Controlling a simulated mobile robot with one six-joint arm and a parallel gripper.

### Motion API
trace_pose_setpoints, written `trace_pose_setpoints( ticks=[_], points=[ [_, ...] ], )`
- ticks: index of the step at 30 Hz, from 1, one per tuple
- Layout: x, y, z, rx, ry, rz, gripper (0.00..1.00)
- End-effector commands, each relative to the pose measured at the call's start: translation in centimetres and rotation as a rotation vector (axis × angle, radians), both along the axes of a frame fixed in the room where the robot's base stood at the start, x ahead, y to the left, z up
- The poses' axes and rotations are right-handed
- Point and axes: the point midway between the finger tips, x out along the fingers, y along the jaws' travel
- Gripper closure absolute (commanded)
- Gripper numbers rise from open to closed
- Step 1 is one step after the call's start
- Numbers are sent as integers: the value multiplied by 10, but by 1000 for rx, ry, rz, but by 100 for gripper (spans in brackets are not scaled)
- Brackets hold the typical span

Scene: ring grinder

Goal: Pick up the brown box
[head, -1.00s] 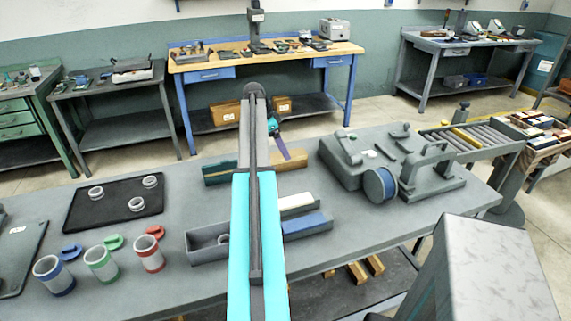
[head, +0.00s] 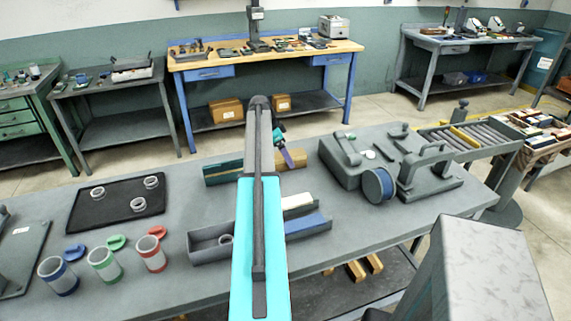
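My gripper (head: 287,158) is mostly hidden behind my own arm; only a small dark, teal and purple part of it shows, over the far middle of the grey table. Whether its fingers are apart cannot be seen. A brown block (head: 292,157) lies right behind it, partly covered by my arm, and I cannot tell if they touch. Two brown cardboard boxes also sit on the low shelf of the back workbench: a larger one (head: 226,111) on the left and a smaller one (head: 282,103) on the right, both well beyond my gripper.
The grey table (head: 185,287) carries a black tray with rings (head: 97,212), several coloured-banded cups (head: 103,263), a grey bin (head: 208,250), a blue bin (head: 308,226), a teal block (head: 222,174) and a grey grinder machine (head: 345,168). A roller conveyor (head: 462,142) adjoins at right.

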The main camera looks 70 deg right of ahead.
Motion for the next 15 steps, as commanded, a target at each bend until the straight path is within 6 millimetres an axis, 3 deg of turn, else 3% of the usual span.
trace_pose_setpoints(
  ticks=[6, 13, 15],
  points=[
    [0, 0, 0, 0, 0, 0, 12],
    [1, 0, 0, 0, 0, 1, 51],
    [1, 0, 1, -1, 0, 1, 54]
  ],
)
